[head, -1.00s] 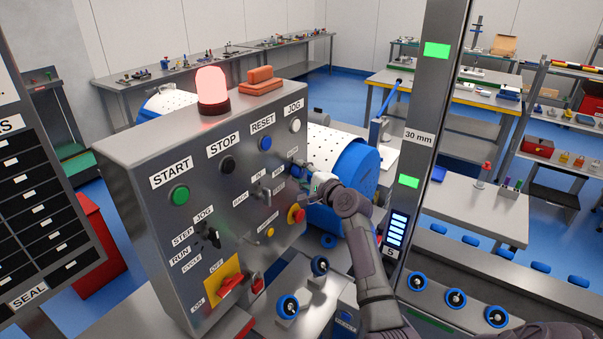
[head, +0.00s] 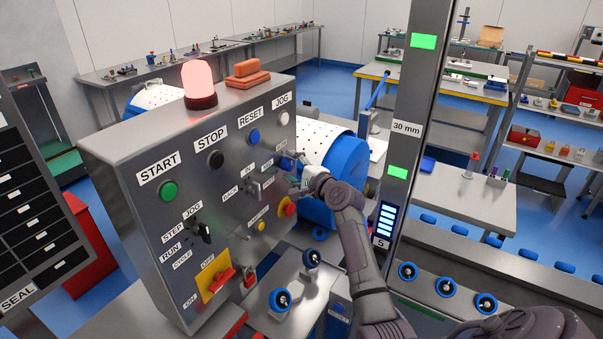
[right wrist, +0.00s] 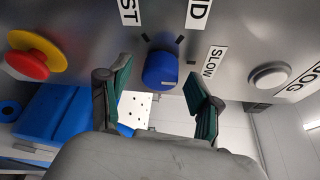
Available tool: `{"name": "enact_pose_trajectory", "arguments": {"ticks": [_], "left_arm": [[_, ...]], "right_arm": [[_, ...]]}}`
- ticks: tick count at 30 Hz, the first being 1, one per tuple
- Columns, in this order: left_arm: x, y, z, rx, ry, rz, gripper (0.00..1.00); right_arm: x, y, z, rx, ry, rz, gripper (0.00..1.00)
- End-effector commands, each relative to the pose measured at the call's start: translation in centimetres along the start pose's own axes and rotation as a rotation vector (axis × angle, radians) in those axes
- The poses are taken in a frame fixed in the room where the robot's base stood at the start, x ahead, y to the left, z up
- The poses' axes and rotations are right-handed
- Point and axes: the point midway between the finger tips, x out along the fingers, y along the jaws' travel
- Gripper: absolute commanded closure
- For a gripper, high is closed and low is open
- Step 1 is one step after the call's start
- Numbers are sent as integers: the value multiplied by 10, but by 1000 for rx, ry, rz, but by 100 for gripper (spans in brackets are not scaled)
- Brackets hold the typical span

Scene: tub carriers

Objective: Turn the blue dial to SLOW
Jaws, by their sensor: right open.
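The blue dial (right wrist: 160,70) sits on the grey panel in the right wrist view. Around it are a SLOW label (right wrist: 213,61) and two cut-off labels, one ending in "ST" and one in "ID". My right gripper (right wrist: 160,100) is open, with one green-padded finger on each side of the dial in the picture. I cannot tell whether either finger touches it. The dial's setting is not clear. My left gripper is not in view.
In the right wrist view, a red and yellow stop button (right wrist: 35,57) is left of the gripper and a white button (right wrist: 270,75) right. The control panel (head: 130,195) bears other switches and a lit red lamp (head: 200,82). A grey post (head: 408,120) stands right of my arm.

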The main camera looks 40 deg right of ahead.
Motion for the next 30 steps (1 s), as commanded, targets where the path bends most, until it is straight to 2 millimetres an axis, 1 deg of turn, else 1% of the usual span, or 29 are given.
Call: {"name": "enact_pose_trajectory", "arguments": {"ticks": [5,9,12,15,18,21,30], "left_arm": [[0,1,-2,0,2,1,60],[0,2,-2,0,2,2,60],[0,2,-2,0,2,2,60],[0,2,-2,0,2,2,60],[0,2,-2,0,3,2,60],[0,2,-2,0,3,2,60],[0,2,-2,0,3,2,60]], "right_arm": [[-32,1,-1,-3,2,1,37],[-63,2,-1,-1,2,2,37],[-83,2,-1,0,2,2,37],[-98,2,-1,1,2,3,37],[-108,2,-1,2,1,2,37],[-113,1,0,2,1,2,37],[-114,1,0,2,1,2,37]]}}
